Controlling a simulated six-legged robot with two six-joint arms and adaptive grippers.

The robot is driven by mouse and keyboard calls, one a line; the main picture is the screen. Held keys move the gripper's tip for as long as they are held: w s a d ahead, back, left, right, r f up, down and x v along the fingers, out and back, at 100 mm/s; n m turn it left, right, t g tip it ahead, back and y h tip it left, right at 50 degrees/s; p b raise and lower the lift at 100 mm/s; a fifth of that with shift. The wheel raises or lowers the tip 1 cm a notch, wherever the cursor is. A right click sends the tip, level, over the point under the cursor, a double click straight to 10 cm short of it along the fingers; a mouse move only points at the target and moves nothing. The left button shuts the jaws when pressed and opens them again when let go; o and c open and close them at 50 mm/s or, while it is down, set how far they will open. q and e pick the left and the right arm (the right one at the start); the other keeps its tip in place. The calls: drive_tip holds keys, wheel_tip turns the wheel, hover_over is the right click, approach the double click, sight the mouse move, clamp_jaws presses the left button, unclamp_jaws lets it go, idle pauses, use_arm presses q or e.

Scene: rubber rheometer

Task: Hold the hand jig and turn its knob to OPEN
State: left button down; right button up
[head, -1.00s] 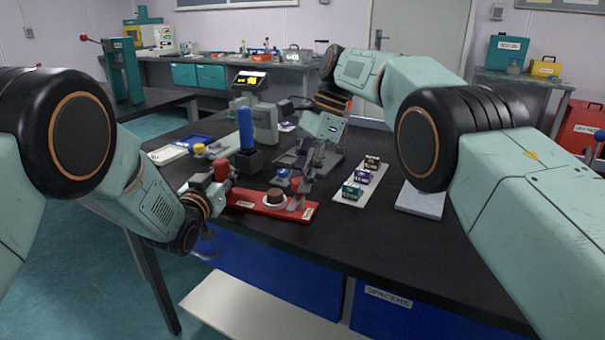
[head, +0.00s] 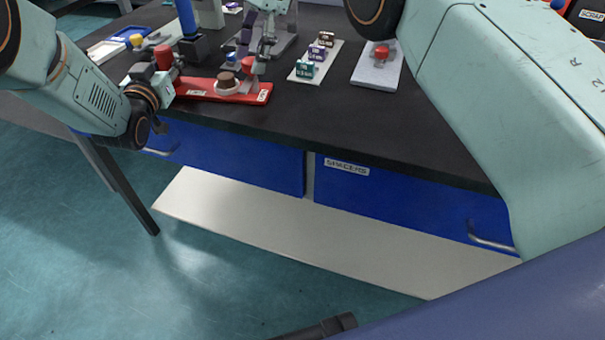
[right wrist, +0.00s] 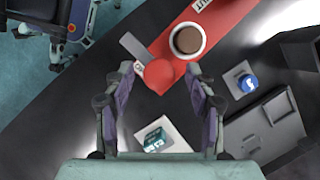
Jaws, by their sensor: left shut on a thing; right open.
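The hand jig is a long red plate (head: 207,88) on the black bench's front part, with a white ring and brown disc (head: 227,82) on it. My left gripper (head: 166,76) is at its left end, shut on a red upright part there. Its fingertips are hard to make out. A red knob (head: 247,66) stands near the jig's right end. My right gripper (head: 259,62) is over it. In the right wrist view its open fingers (right wrist: 158,80) are on either side of the rounded red knob (right wrist: 160,76), with a grey bar beside it. Contact cannot be told.
A white strip with several small labelled blocks (head: 302,72) lies right of the jig. Farther right is a grey plate (head: 367,75) with a red knob. A blue cylinder (head: 187,17) stands behind the jig. Blue drawers (head: 400,202) are below the bench.

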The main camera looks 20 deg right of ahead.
use_arm(q)
drive_tip(key=shift+r, duration=0.1)
use_arm(e)
drive_tip(key=shift+r+m, duration=0.1)
drive_tip(key=shift+m, duration=0.2)
